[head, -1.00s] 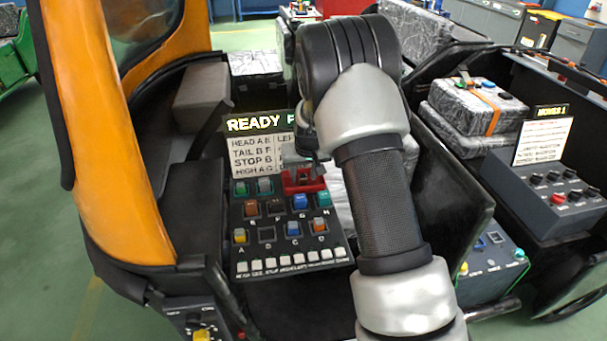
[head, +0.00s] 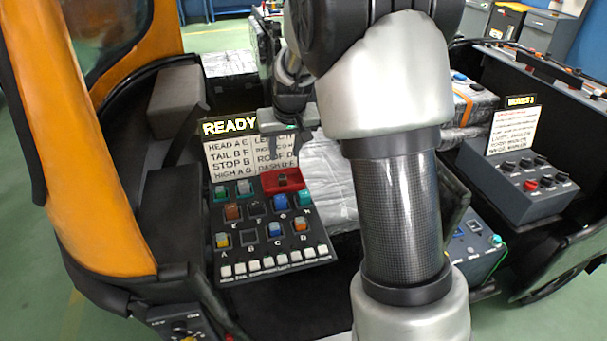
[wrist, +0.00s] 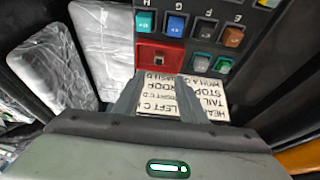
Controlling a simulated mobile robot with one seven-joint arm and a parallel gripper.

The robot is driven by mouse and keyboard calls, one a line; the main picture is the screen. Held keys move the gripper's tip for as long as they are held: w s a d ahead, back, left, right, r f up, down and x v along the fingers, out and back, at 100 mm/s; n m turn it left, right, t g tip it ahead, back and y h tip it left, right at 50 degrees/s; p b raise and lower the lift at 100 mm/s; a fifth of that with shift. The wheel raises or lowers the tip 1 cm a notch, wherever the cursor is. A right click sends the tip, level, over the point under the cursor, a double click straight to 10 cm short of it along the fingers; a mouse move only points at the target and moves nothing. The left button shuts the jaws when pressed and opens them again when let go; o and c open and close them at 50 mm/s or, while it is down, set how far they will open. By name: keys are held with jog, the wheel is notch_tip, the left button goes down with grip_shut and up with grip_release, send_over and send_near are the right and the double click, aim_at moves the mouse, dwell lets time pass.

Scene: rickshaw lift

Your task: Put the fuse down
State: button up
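A red tray (head: 283,182) sits at the top right of the fuse panel (head: 262,232), and also shows in the wrist view (wrist: 146,54). A small dark block (wrist: 158,61) sits in the tray; it looks like a fuse, but it is too small to be sure. My gripper (wrist: 158,92) is open, with its two fingers apart and nothing seen between them. It hangs just above the panel, close to the tray and apart from it. Several coloured fuses, such as a blue one (head: 280,201) and a brown one (head: 232,211), stand in the panel's sockets.
A printed card (head: 232,158) stands behind the panel under a lit READY sign (head: 229,127). White switches (head: 268,263) line the panel's front edge. An orange pillar (head: 92,190) rises at the left. A knob box (head: 520,185) stands at the right.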

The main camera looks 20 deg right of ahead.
jog(key=s+r, duration=1)
jog(key=s, duration=0.9)
jog(key=s+r+t, duration=0.1)
jog(key=s+r, duration=0.2)
jog(key=s, duration=1)
jog(key=shift+s, duration=0.3)
